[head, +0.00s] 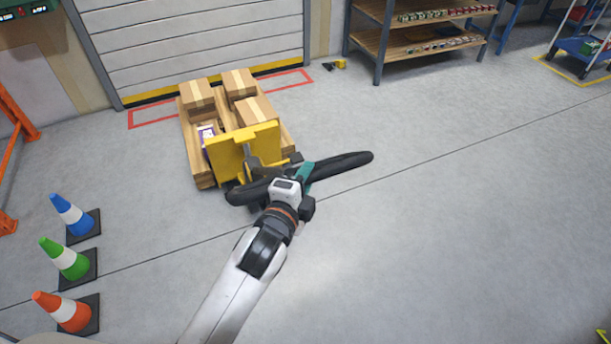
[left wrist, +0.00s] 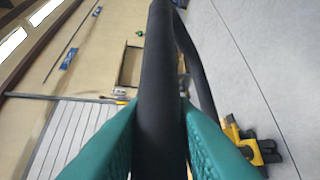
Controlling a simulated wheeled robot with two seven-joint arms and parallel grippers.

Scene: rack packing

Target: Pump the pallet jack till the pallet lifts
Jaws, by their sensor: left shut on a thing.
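The pallet jack's yellow body (head: 262,142) stands at the near end of a wooden pallet (head: 203,179) loaded with cardboard boxes. The jack's black handle (head: 345,163) reaches toward me and spreads left and right. My left gripper (head: 304,175) is at the handle, its teal fingers partly hidden by my wrist. In the left wrist view the green fingers close on the black handle bar (left wrist: 158,60) from both sides. The jack's forks and whether the pallet touches the floor are hidden or too small to tell. My right gripper is not in view.
Blue, green and orange cones (head: 66,260) stand at the left. A shutter door (head: 190,45) is behind the pallet, with red floor markings beside it. A wooden shelf (head: 425,40) stands at the back right. The floor (head: 450,220) on the right is clear.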

